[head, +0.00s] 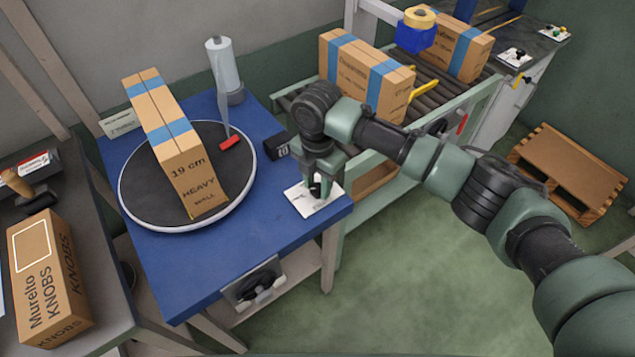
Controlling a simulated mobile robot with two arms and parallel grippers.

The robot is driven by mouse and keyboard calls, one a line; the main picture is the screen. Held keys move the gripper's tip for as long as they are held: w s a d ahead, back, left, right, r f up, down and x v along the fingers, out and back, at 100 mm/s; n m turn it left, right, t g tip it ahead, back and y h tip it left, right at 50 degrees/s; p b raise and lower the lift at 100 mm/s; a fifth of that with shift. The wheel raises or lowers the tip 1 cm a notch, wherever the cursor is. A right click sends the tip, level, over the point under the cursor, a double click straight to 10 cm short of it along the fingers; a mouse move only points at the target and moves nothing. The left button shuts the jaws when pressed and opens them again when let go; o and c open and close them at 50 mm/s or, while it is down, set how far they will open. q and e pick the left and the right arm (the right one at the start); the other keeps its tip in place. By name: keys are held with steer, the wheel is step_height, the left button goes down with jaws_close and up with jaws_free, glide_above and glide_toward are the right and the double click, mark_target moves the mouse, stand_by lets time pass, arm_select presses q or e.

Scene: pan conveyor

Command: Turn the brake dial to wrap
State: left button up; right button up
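A white label plate (301,198) lies on the near right corner of the blue table. My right gripper (319,186) points straight down over this plate. A small dark knob with a white mark shows at its fingertips, which seems to be the brake dial. The fingers cover most of it, so I cannot read its setting or tell whether they grip it. My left gripper is not in view.
A turntable (132,207) on the blue table carries a tall carton (190,178) beside a wrap roll post (223,65). A panel with a black and white knob (258,287) is on the table's front. Cartons (363,75) stand on the roller conveyor behind. A KNOBS box (48,281) is at left.

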jaws_close()
steer(key=shift+r+m+p, duration=0.2)
steer(key=shift+m+p, duration=0.1)
steer(key=shift+p, duration=0.3)
steer(key=m+p, duration=0.5)
steer(key=p, duration=0.1)
steer(key=shift+a+r+m+p, duration=0.1)
steer(key=shift+r+m+p, duration=0.05)
steer(key=shift+m+p, duration=0.15)
steer(key=m+p, duration=0.3)
steer(key=shift+m, duration=0.4)
arm_select(q)
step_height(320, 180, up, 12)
steer(key=p, duration=0.1)
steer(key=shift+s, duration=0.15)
arm_select(e)
steer(key=shift+f+m, duration=0.2)
steer(key=shift+m, duration=0.7)
steer(key=o, duration=1.1)
jaws_free()
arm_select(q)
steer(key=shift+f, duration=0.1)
